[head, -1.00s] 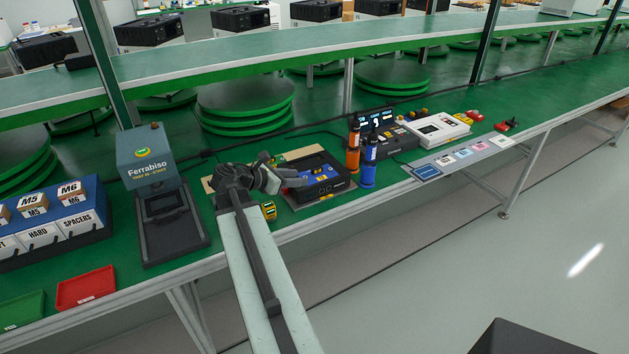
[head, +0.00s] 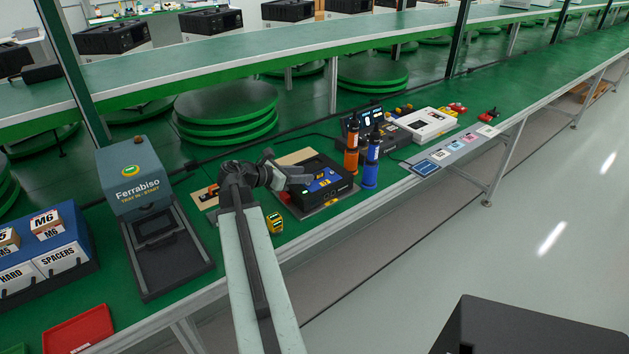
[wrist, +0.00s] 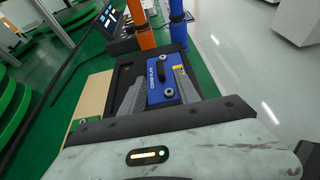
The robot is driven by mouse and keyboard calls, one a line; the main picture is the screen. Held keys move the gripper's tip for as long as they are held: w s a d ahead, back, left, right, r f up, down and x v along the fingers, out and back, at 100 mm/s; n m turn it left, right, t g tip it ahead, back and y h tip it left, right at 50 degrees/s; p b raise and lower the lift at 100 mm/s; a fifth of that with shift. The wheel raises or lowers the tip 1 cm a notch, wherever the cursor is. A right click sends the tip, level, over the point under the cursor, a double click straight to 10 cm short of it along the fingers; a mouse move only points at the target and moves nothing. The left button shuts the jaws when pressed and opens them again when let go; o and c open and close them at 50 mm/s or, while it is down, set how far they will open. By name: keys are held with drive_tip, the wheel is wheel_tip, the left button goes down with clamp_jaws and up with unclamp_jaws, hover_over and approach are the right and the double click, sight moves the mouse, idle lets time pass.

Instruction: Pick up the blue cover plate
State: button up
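In the head view my gripper (head: 295,178) is at the left of the black housing (head: 330,199).
An orange bottle (head: 351,160) and a blue bottle (head: 371,165) stand close to the housing's right side. A small yellow-and-black item (head: 274,223) lies near the bench's front edge. The Ferrabiso tray unit (head: 145,190) stands at left. Beige board shows behind the housing.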

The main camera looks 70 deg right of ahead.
sight(316, 173)
drive_tip(key=shift+s+d+f, duration=0.1)
drive_tip(key=shift+d+f, duration=0.2)
drive_tip(key=shift+d, duration=0.1)
drive_tip(key=b+x, duration=0.1)
drive_tip(key=x, duration=0.4)
drive_tip(key=shift+s+r+b, duration=0.1)
drive_tip(key=shift+s+b, duration=0.05)
drive_tip(key=shift+b, duration=0.25)
clamp_jaws()
